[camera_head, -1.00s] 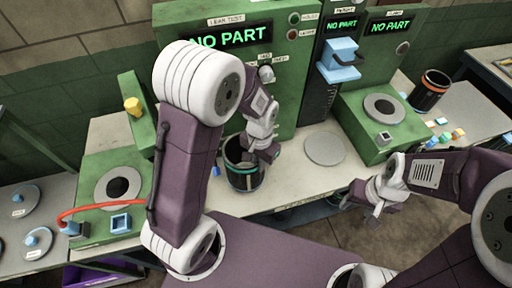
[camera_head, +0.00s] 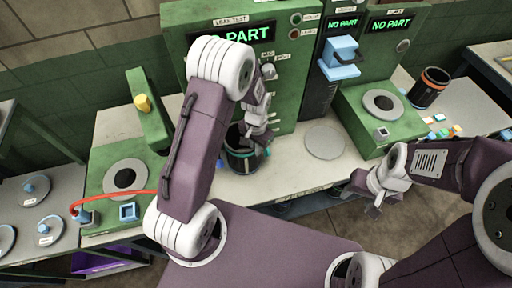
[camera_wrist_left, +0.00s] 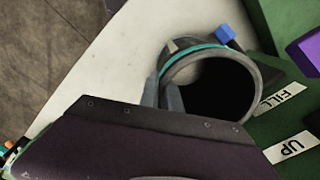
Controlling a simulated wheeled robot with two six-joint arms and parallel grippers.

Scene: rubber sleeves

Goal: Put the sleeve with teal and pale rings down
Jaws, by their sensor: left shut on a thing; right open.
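The dark sleeve with teal and pale rings (camera_head: 241,160) is upright at the bench, in front of the green leak test machine. My left gripper (camera_head: 262,138) is shut on the right side of its wall, partly hidden by my own arm. In the left wrist view the sleeve's open mouth (camera_wrist_left: 213,90) faces the camera, with the teal ring near its rim and a finger beside the wall. I cannot tell whether its base touches the bench. My right gripper (camera_head: 374,192) is open and empty beyond the bench's front edge.
A round pale plate (camera_head: 324,142) lies bare right of the sleeve. Another dark sleeve with an orange ring (camera_head: 429,90) stands far right. A green fixture (camera_head: 125,178) with a red hose is at left. The leak test machine (camera_head: 235,90) bounds the back.

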